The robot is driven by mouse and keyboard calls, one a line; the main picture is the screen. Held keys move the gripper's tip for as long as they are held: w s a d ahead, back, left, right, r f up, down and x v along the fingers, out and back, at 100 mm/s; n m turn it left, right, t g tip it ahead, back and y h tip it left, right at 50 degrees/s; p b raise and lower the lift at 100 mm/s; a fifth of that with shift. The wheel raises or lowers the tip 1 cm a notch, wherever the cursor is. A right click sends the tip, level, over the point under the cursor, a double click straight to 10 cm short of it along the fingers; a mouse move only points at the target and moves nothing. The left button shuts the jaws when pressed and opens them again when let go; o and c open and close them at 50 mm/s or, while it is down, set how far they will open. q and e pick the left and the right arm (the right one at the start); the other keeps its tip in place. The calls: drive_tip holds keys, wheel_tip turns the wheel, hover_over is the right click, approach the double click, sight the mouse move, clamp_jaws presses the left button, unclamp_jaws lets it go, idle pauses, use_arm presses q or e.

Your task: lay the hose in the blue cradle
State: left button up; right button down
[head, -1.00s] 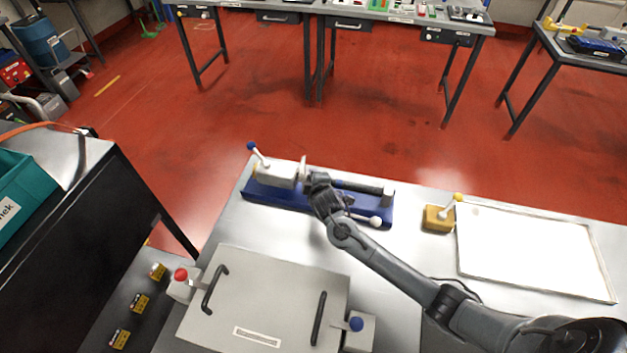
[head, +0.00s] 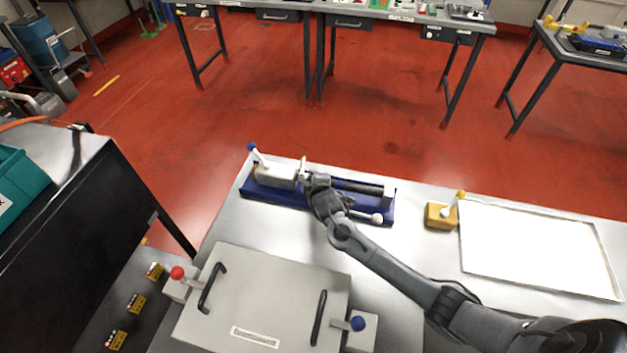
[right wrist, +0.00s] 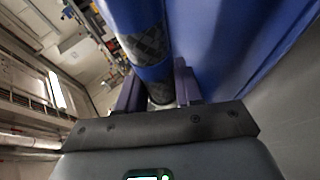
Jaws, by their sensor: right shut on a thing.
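The blue cradle (head: 262,195) lies along the far edge of the metal table in the head view. A dark hose (head: 358,187) stretches along it between a grey block at the left and a small grey end block at the right. My right gripper (head: 318,180) is over the cradle's middle, beside a pale disc, and hides part of the hose. In the right wrist view my right gripper (right wrist: 160,95) is shut on the hose (right wrist: 145,40), which shows blue and dark bands. The cradle's blue wall (right wrist: 235,40) is close beside it. My left gripper is out of view.
A blue-knobbed lever (head: 252,148) stands at the cradle's left end, and a white-knobbed lever (head: 375,218) is at its front right. A yellow block (head: 440,215) and a white tray (head: 540,250) are to the right. A grey handled cover (head: 265,295) lies in front.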

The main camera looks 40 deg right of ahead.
drive_tip(key=shift+f, duration=0.3)
